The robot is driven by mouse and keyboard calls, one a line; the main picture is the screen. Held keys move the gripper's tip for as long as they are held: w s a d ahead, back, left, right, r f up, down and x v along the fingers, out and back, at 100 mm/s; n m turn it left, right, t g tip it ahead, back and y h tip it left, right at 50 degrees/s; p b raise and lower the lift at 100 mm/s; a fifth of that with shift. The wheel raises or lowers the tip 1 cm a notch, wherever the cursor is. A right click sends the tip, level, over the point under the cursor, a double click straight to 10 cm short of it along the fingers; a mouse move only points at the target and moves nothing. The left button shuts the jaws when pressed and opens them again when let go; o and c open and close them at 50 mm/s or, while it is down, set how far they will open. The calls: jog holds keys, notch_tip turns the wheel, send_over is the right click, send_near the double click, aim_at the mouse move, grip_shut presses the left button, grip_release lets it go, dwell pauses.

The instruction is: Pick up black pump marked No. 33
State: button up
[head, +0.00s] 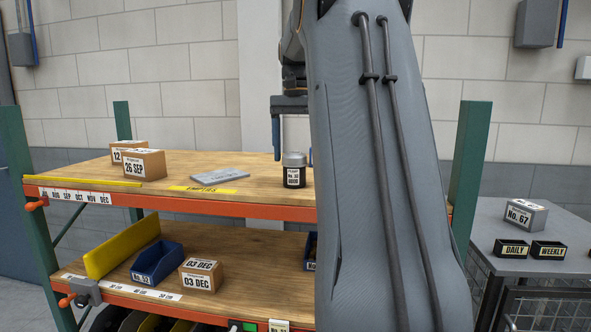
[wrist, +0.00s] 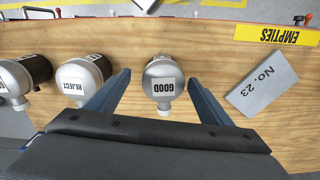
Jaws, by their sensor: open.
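A black pump (head: 294,177) with a silver-grey top stands upright on the wooden upper shelf in the head view; its small white label appears to read No. 33. In the wrist view a pump (wrist: 160,84) with a silver top and a GOOD tag shows between my fingers, apart from both. My gripper (wrist: 160,77) is open and empty, pointing down over the shelf. In the head view one finger hangs just left of the pump, and my arm hides the other.
Two similar pumps stand left in the wrist view, one tagged REJECT (wrist: 84,80). A grey No. 23 plate (wrist: 262,90) lies right, near the yellow EMPTIES strip (wrist: 280,36). Boxes, including 26 SEP (head: 143,164), stand at the shelf's left.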

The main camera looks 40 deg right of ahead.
aim_at(295, 170)
jog(key=shift+w+f+p, duration=0.15)
jog(key=shift+f+p, duration=0.55)
jog(key=shift+f, duration=0.7)
jog(key=shift+w+f+p, duration=0.15)
jog(key=shift+f+p, duration=0.55)
jog(key=shift+f, duration=0.7)
jog(key=c, duration=1.6)
